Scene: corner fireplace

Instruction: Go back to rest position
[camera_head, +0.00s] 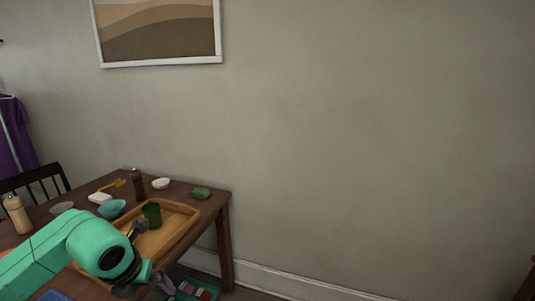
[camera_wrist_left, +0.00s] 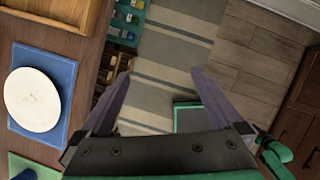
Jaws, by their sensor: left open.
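My left arm comes in from the left in the head view. Its gripper (camera_head: 152,289) hangs low beside the near side of the wooden table (camera_head: 213,207). In the left wrist view the two fingers of the left gripper (camera_wrist_left: 160,74) are spread apart with nothing between them, above the floor. My right gripper is in neither view.
A wooden tray (camera_head: 182,222) holding a dark green cup (camera_head: 152,214) lies on the table, with bowls and bottles around it. In the wrist view a white plate (camera_wrist_left: 32,99) lies on a blue mat (camera_wrist_left: 68,75). A striped rug (camera_wrist_left: 165,50) covers the floor.

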